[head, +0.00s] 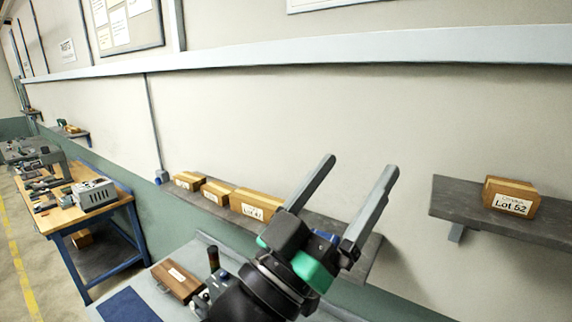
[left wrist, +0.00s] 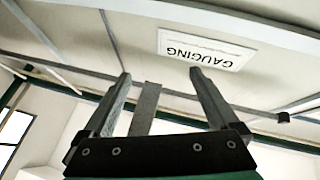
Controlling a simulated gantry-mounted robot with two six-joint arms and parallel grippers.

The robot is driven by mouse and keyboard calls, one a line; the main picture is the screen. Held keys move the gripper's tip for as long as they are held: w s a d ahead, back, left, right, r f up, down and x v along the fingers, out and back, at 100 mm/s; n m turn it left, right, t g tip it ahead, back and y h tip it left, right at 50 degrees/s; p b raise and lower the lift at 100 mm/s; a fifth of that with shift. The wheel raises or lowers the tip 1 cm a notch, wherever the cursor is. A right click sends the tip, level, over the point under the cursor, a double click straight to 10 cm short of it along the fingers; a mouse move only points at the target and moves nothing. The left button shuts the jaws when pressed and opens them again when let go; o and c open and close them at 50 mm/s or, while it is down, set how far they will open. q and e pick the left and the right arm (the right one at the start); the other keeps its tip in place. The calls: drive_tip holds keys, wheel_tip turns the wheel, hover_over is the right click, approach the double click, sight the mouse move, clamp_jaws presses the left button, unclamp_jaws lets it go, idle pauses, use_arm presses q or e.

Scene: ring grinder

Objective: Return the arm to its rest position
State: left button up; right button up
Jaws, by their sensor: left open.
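My left gripper (head: 360,172) is raised in front of the wall in the head view. Its two long grey fingers point up and are spread apart, with nothing between them. In the left wrist view the same open fingers (left wrist: 160,75) frame bare wall and a strip, below a sign reading GAUGING (left wrist: 205,48). The gripper touches nothing that I can see. My right gripper is in neither view.
Boxes (head: 258,204) sit on a dark wall shelf behind my gripper. A Lot 52 box (head: 511,197) stands on another shelf (head: 455,205) at right. A grey bench with a brown case (head: 178,281) and blue mat (head: 127,306) lies below. A wooden-topped workbench (head: 62,216) stands at left.

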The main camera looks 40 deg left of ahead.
use_arm(q)
drive_tip(key=s+a+r+m+t, duration=0.1)
drive_tip(key=s+r+t, duration=0.2)
drive_tip(key=s, duration=0.6)
wheel_tip(320, 180, up, 3)
drive_tip(key=shift+s+f+m, duration=0.1)
drive_tip(key=shift+s+m, duration=0.2)
drive_tip(key=shift+s, duration=0.05)
